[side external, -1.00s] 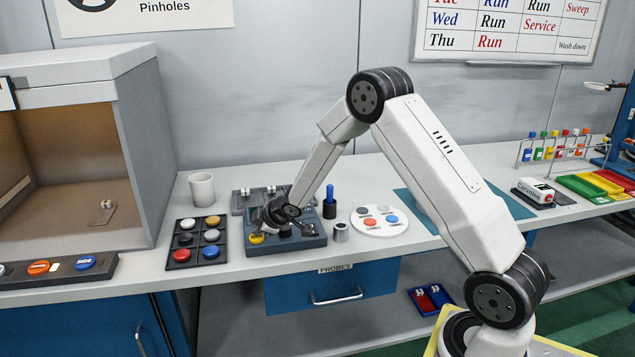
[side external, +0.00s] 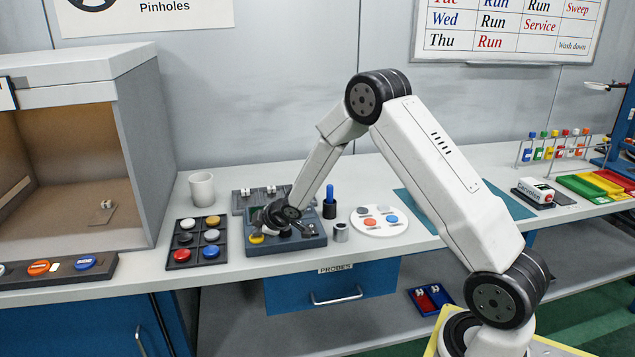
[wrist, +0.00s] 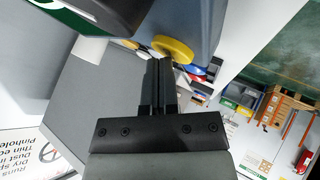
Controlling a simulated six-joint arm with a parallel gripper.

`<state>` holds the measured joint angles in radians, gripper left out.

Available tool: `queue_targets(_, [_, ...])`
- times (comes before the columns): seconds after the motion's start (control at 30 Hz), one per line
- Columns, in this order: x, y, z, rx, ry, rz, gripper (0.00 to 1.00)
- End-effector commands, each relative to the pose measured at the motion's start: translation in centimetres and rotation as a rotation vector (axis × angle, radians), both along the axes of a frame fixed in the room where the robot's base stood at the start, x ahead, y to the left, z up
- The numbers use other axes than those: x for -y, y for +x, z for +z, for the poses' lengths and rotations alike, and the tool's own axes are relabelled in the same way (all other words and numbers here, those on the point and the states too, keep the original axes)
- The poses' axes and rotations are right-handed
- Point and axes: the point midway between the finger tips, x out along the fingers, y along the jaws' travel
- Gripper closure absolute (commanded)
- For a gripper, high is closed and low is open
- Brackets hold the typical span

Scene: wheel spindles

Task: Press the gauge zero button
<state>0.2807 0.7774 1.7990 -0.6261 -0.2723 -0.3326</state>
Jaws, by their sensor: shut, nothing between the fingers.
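A yellow round button (side external: 257,239) sits on the front left of a blue-grey gauge block (side external: 262,250). No label naming it as the zero button is readable. The yellow button also shows large in the wrist view (wrist: 175,47). My gripper (side external: 262,229) is low over the block's left part, at the button. In the wrist view my gripper's black fingers (wrist: 157,65) are together and empty, with their tips at the button's edge. I cannot tell whether they touch it. My wrist hides part of the block's top in the side view.
A black tray of coloured discs (side external: 196,242) lies left of the block. A white mug (side external: 202,188) stands behind it. A blue-handled probe (side external: 330,201), a small metal cylinder (side external: 341,232) and a white round plate with coloured buttons (side external: 379,231) are to the right.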

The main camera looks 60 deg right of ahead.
Motion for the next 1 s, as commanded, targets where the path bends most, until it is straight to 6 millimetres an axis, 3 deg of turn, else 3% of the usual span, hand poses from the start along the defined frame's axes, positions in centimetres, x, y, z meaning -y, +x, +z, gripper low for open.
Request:
queue_targets(0.57, [0.0,0.0,-0.2,-0.001,0.000,0.000,1.00])
queue_targets(1.0, [0.0,-0.1,1.2,0.000,0.001,-0.001,1.00])
